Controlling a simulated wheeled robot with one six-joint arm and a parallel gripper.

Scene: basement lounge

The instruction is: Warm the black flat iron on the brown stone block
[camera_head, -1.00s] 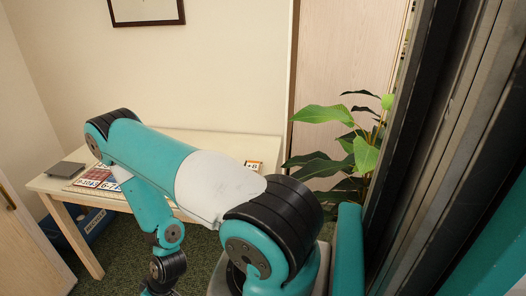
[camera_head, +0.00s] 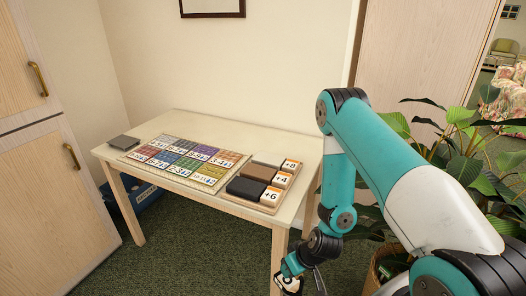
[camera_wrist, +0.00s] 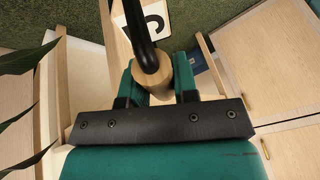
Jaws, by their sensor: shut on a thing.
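My gripper (camera_head: 290,284) is low in front of the table's right side, well apart from the blocks. In the wrist view my gripper (camera_wrist: 158,88) is shut on a round pale wooden grip with a bent black rod, seemingly the handle of the black flat iron (camera_wrist: 140,35). The iron's body is not clearly visible.
A coloured number chart (camera_head: 185,160) and a grey square plate (camera_head: 123,142) lie on the table. A wooden cabinet (camera_head: 50,190) stands left, a leafy potted plant (camera_head: 455,150) right.

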